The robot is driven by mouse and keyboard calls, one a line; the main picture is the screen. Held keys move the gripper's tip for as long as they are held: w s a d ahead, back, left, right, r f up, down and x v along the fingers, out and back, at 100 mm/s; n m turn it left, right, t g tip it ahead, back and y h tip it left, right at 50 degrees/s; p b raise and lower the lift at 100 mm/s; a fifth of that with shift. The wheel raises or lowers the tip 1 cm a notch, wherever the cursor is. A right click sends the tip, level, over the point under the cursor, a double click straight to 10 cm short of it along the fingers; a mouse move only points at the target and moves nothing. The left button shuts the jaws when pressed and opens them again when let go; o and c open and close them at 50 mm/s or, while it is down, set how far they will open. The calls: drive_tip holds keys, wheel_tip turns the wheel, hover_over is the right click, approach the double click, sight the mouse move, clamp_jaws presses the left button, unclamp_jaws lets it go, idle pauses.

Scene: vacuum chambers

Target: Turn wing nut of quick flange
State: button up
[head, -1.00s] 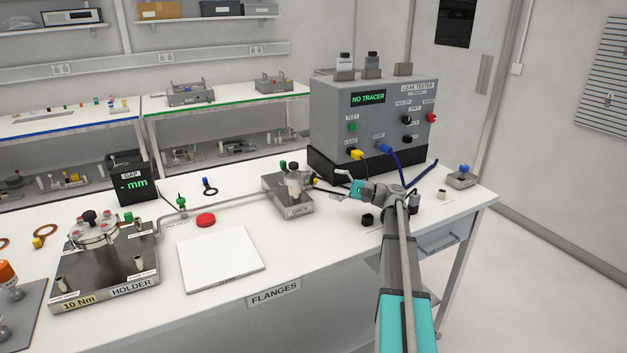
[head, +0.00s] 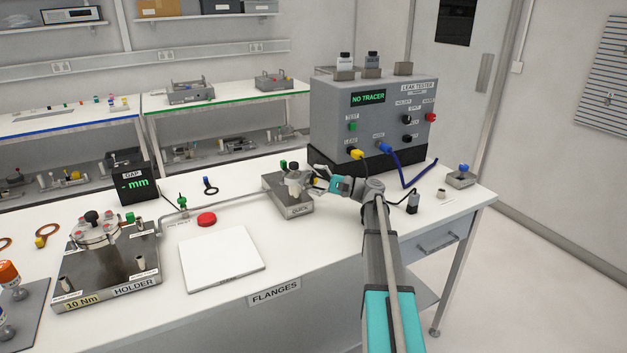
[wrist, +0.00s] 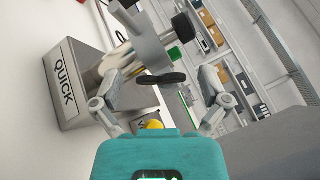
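The quick flange is a pale metal fitting (head: 294,183) upright on a grey block labelled QUICK (head: 291,204). In the wrist view its light grey body (wrist: 145,42) stands ahead of my gripper, and the block (wrist: 72,88) is at the left. A dark, flat, wing-like piece (wrist: 161,79), which looks like the wing nut, lies between my fingers. My gripper (wrist: 158,88) is open, with a finger on either side and gaps to the dark piece. In the head view my gripper (head: 312,182) is just right of the fitting; its fingertips are too small to judge there.
The leak tester (head: 375,115) stands behind, with a yellow plug (head: 356,154) and a blue hose (head: 392,168). A white plate (head: 222,259), a red button (head: 207,219) and the holder (head: 107,265) are to the left. A small box with a blue knob (head: 461,178) is at the right.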

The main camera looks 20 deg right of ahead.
drive_tip(key=c, duration=1.1)
drive_tip(key=p, duration=0.1)
drive_tip(key=n+h+p, duration=0.1)
drive_tip(key=shift+r+g+p, duration=0.25)
drive_tip(key=shift+g+p, duration=0.1)
drive_tip(key=shift+g, duration=0.05)
drive_tip(key=shift+c, duration=0.2)
drive_tip(key=shift+n+g+h+p, duration=0.3)
drive_tip(key=shift+n+h+p, duration=0.25)
drive_tip(key=shift+p, duration=0.45)
drive_tip(key=shift+f+h, duration=0.2)
drive_tip(key=shift+h, duration=0.05)
drive_tip(key=o, duration=1.2)
drive_tip(key=shift+c, duration=0.2)
drive_tip(key=shift+s, duration=0.1)
